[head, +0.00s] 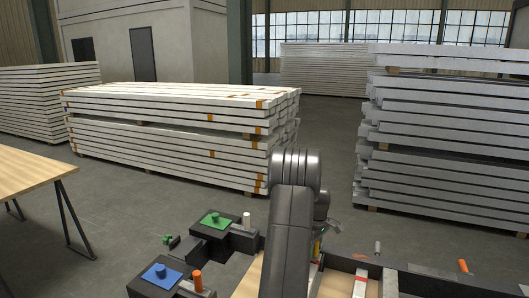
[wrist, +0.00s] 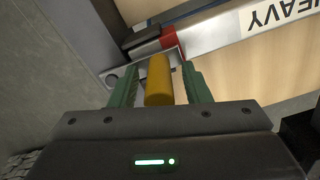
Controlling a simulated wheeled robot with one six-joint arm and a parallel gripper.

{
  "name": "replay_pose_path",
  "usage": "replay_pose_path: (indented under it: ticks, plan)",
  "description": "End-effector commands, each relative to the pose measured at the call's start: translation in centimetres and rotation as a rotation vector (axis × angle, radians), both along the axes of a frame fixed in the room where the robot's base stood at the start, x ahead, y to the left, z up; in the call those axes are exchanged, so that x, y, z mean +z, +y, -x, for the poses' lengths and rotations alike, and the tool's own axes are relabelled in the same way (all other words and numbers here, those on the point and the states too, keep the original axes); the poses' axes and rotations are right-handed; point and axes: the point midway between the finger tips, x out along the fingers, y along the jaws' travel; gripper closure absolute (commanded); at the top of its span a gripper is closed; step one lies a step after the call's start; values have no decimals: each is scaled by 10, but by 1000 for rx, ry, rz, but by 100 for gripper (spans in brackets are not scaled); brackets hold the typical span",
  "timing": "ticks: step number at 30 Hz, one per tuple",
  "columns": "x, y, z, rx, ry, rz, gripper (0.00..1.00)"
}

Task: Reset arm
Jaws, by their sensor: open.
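My gripper (wrist: 160,78) shows in the wrist view with two green fingers spread apart. A yellow-orange cylinder (wrist: 159,80) stands between the fingers, with a visible gap on its right side; on the left the gap is narrower. Whether either finger touches it cannot be told. The cylinder is beside a metal plate and a red-and-white bar (wrist: 225,28) with the letters "HEAVY" on it, seen upside down. In the head view my arm stands in the middle foreground and hides most of the gripper and what is around it.
Black boxes with a green pad (head: 216,221) and a blue pad (head: 161,273) stand front left, with an orange cylinder (head: 197,281) and a white cylinder (head: 247,219) beside them. A wooden table (head: 35,172) is at left. Beam stacks (head: 175,130) stand behind; grey floor lies between.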

Motion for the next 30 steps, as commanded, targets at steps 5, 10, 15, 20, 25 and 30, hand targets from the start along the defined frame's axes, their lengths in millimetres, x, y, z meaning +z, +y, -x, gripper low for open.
replay_pose_path:
  ticks: [5,10,15,20,25,30]
  plan:
    - [1,8,-4,-132,1,0,57]
    - [2,13,-10,-261,0,0,57]
    - [1,19,-16,-390,2,0,57]
    - [2,23,-22,-513,0,0,57]
    - [2,27,-29,-645,2,0,57]
    - [2,30,-37,-779,2,1,57]
